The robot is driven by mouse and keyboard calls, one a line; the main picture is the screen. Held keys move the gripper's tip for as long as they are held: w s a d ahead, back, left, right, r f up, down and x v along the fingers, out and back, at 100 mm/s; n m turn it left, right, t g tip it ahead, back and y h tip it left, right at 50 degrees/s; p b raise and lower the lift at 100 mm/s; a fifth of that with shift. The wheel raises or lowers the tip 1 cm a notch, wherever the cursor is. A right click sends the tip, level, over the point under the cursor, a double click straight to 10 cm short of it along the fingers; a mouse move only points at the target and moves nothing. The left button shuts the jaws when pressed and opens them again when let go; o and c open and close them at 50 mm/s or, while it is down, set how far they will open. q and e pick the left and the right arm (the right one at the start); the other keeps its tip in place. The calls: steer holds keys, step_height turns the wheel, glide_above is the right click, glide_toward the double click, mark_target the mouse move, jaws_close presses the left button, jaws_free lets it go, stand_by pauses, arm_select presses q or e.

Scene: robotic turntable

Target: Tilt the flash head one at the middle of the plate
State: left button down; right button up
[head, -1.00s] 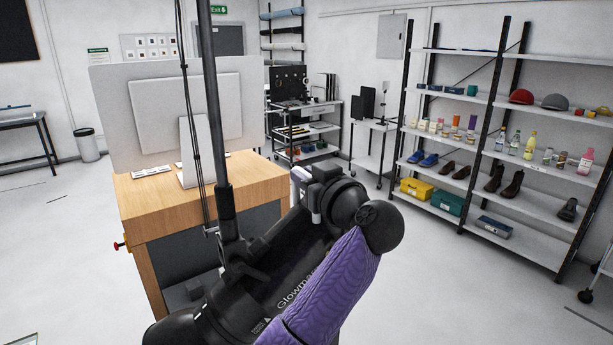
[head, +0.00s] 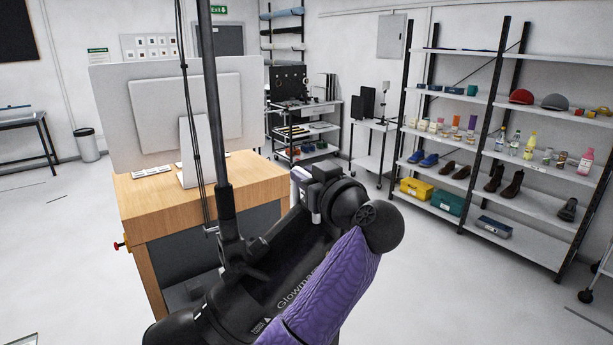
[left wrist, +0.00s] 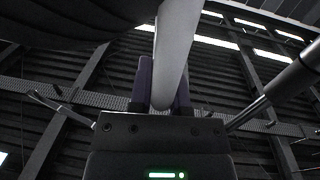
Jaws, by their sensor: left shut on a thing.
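The flash head (head: 262,285), a black cylinder with white lettering, hangs on a dark pole at the bottom centre of the head view. It is tilted, and its lower left end runs off the bottom edge. My left gripper (head: 306,194) is beside the upper right end of the flash head. In the left wrist view, the purple fingers of my left gripper (left wrist: 162,95) are shut on a pale grey bar (left wrist: 176,50), which looks like the flash head's handle. My purple-sleeved left arm covers part of the flash head. The plate and my right gripper are not in view.
A wooden desk (head: 160,205) with a large monitor (head: 130,115) stands left, behind the pole (head: 213,110). Shelves (head: 480,150) with shoes, caps and bottles stand along the right wall.

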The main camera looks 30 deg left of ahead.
arm_select(q)
steer(key=w+f+m+p, duration=0.1)
steer(key=p, duration=0.3)
steer(key=shift+d, duration=0.35)
steer(key=f, duration=0.1)
steer(key=w+f+p, duration=0.1)
steer(key=f, duration=0.1)
steer(key=shift+d, duration=0.2)
steer(key=shift+w+f, duration=0.15)
steer(key=shift+f, duration=0.35)
steer(key=c, duration=0.6)
jaws_free()
steer(key=shift+w+d, duration=0.1)
steer(key=shift+d, duration=0.05)
steer(key=shift+r, duration=0.1)
